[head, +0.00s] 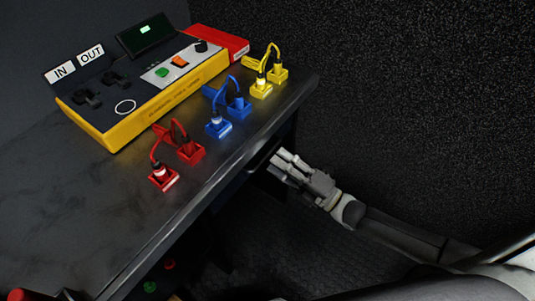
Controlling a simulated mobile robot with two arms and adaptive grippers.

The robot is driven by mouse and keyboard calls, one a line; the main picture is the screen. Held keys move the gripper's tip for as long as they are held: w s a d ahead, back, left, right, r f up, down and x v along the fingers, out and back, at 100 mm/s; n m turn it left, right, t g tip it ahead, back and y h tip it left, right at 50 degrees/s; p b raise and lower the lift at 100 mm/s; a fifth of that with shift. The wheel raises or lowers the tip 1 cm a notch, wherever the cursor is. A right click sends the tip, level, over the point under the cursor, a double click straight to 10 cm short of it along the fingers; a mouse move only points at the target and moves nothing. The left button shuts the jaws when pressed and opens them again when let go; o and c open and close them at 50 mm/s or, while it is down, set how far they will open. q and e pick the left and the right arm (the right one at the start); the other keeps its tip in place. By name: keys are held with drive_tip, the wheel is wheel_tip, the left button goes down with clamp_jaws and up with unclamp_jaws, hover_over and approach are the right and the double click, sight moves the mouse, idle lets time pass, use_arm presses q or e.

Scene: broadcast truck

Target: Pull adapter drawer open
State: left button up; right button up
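The adapter drawer's dark front (238,178) is set under the right edge of the desk. A dark handle (263,156) shows at its far end, partly lost in shadow. The drawer looks closed, with its front close under the desk edge. My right gripper (276,163) is beside the handle, fingers pointing left towards it. Its two pale fingers look apart with a dark gap between them. Whether they touch the handle is hard to tell. My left gripper is not in view.
The desk (120,205) carries a yellow and black test unit (125,125) and red (192,151), blue (238,107) and yellow (278,74) cable adapters near its right edge. A dark textured wall (420,100) stands on the right. The floor (300,245) below my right gripper is clear.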

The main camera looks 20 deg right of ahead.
sight(268, 153)
drive_tip(key=shift+x, duration=2.3)
clamp_jaws()
